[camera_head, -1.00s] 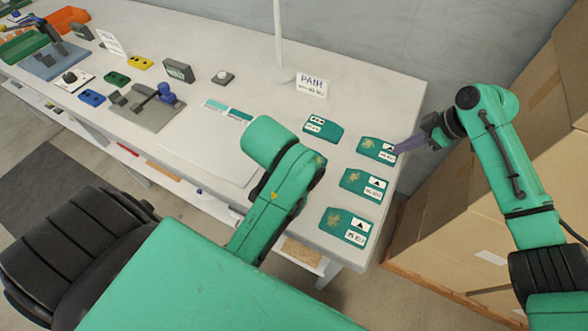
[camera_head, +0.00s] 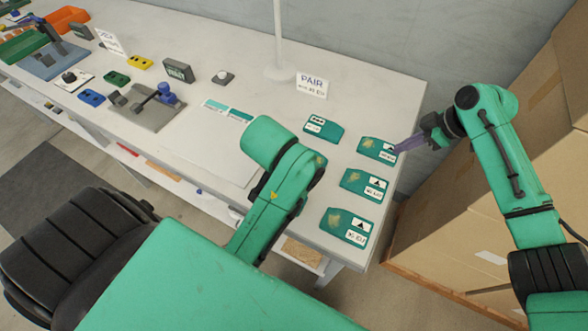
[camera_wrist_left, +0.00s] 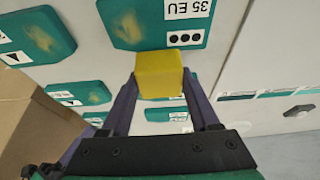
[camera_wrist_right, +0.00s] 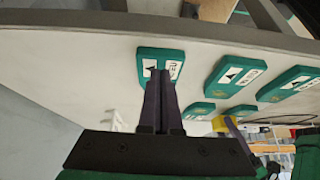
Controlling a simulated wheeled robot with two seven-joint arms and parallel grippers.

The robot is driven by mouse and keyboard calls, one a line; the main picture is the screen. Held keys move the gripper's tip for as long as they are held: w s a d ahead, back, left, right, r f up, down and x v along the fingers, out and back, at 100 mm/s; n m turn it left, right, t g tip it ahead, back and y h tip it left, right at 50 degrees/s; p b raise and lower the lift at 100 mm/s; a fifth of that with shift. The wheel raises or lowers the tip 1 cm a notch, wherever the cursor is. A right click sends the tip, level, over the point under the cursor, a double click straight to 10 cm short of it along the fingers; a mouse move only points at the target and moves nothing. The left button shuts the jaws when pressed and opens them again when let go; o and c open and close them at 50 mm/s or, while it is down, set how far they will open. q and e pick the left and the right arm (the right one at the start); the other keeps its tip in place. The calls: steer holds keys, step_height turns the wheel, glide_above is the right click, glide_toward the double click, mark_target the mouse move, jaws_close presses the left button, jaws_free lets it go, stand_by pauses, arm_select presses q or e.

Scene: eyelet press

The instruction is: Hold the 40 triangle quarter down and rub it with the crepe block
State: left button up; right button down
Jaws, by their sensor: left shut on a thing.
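Several green quarters lie at the right end of the table. Three bear a triangle label: the far one (camera_head: 377,146), a middle one (camera_head: 362,184) and a near one (camera_head: 347,224). Their numbers are too small to read surely. My right gripper (camera_head: 398,148) is shut, its purple fingertips at the right edge of the far triangle quarter, which also shows beyond the fingers in the right wrist view (camera_wrist_right: 160,63). My left gripper (camera_wrist_left: 160,84) is shut on the yellow crepe block (camera_wrist_left: 160,72), close to a dotted quarter marked 35 EU (camera_wrist_left: 140,25); contact is unclear. The left arm hides it in the head view.
A dotted quarter (camera_head: 323,129) lies left of the far triangle quarter. A PAIR sign (camera_head: 312,85) and a white post (camera_head: 279,40) stand behind. A press (camera_head: 152,104) and small coloured blocks are farther left. Cardboard boxes (camera_head: 500,195) stand right of the table.

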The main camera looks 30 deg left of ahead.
steer(key=shift+f, duration=0.5)
stand_by(0.5)
steer(key=shift+s+f, duration=0.15)
steer(key=shift+f, duration=0.1)
stand_by(1.4)
